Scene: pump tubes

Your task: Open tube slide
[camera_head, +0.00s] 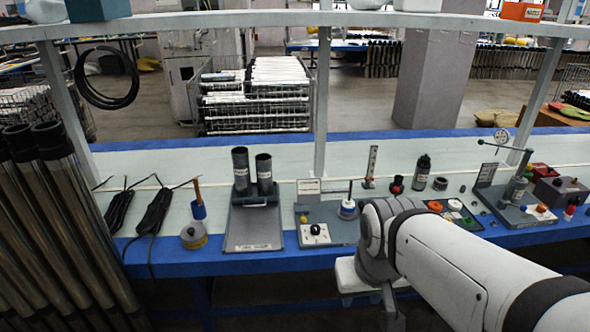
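A grey fixture (253,229) stands near the front edge of the bench, left of centre. Two dark upright tubes, a taller left one (241,172) and a shorter right one (264,175), stand at its back with pale labels. A flat plate with a small label at its front edge lies before them. A dark bar crosses in front of the tubes' lower ends. I cannot tell which part slides or how it is set. My white arm comes in from the lower right, well right of the fixture.
A press (511,190) and small bottles stand farther right. Long tubes (60,215) lean at far left; a shelf post rises behind.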

